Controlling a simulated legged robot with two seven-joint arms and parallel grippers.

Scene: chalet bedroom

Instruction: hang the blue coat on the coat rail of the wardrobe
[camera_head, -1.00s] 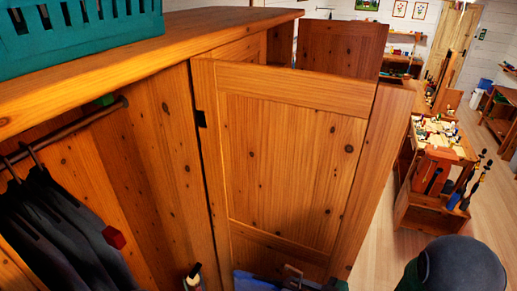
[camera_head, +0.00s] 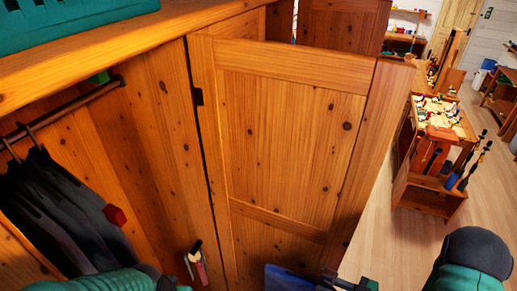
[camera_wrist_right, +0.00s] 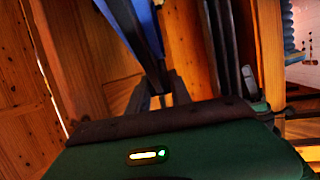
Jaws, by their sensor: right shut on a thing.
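The blue coat (camera_head: 288,278) shows only as a strip at the bottom edge of the head view, in front of the open wardrobe door. My right gripper (camera_head: 345,284) is at its right side, partly cut off. In the right wrist view the gripper (camera_wrist_right: 160,95) is shut on the blue coat (camera_wrist_right: 148,28), whose blue cloth rises from the fingers. The coat rail (camera_head: 65,112) runs inside the wardrobe at the left, with dark garments (camera_head: 60,215) on hangers. My left arm enters at the bottom left; its gripper (camera_head: 172,282) is barely visible.
The wardrobe door (camera_head: 285,150) stands open, right of the rail. A teal crate (camera_head: 70,20) sits on the wardrobe top. A red block (camera_head: 115,215) is by the garments. A workbench (camera_head: 435,180) stands farther off at the right, with bare floor (camera_head: 395,250) before it.

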